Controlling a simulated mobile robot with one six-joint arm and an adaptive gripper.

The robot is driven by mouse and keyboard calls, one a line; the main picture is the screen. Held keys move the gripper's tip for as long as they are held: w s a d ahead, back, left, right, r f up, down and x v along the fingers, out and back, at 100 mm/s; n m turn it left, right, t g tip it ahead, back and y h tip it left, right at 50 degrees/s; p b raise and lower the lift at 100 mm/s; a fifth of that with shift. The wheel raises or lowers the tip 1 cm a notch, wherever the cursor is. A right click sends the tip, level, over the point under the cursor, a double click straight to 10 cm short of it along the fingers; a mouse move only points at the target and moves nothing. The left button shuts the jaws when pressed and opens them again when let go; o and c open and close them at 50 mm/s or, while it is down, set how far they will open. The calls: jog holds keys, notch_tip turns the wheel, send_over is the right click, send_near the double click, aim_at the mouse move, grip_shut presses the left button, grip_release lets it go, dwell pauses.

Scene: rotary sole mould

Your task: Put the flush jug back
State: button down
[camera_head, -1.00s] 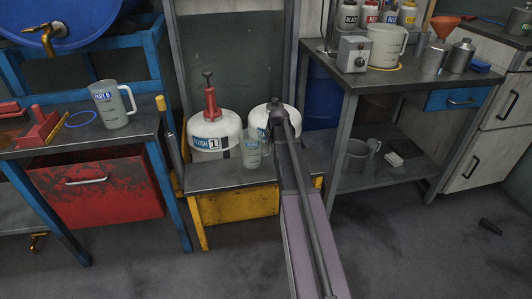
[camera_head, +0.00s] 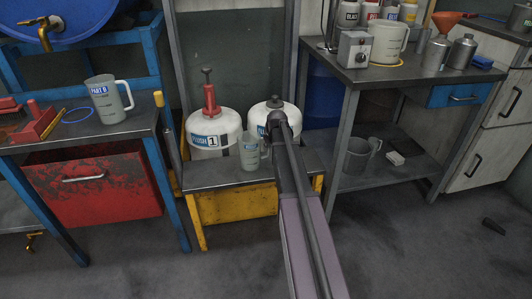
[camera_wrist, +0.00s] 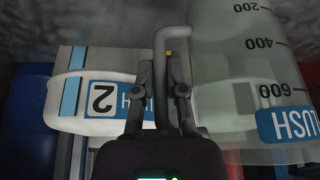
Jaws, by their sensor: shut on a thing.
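The flush jug is a translucent measuring jug (camera_head: 250,153) with a blue label, in front of the two white flush containers. It looks upright, at or just above the grey top of the yellow stand (camera_head: 205,181); I cannot tell if its base touches. In the wrist view the jug (camera_wrist: 245,75) fills the right side, upside down, with its scale and FLUSH label showing. My gripper (camera_wrist: 162,72) is shut on the jug's handle (camera_wrist: 160,45).
Flush container 1 (camera_head: 208,135) has a red pump. Container 2 (camera_head: 262,112), partly behind my arm, also shows in the wrist view (camera_wrist: 90,105). A PART B jug (camera_head: 108,98) stands on the left bench. The right bench (camera_head: 355,85) holds another jug (camera_head: 388,43) and bottles.

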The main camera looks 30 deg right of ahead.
jog(key=shift+f, duration=0.45)
jog(key=c, duration=0.7)
grip_release()
jog(key=shift+r, duration=0.2)
jog(key=p+v, duration=1.1)
jog(key=v, duration=0.1)
dwell(0.6)
jog(key=shift+a, duration=0.1)
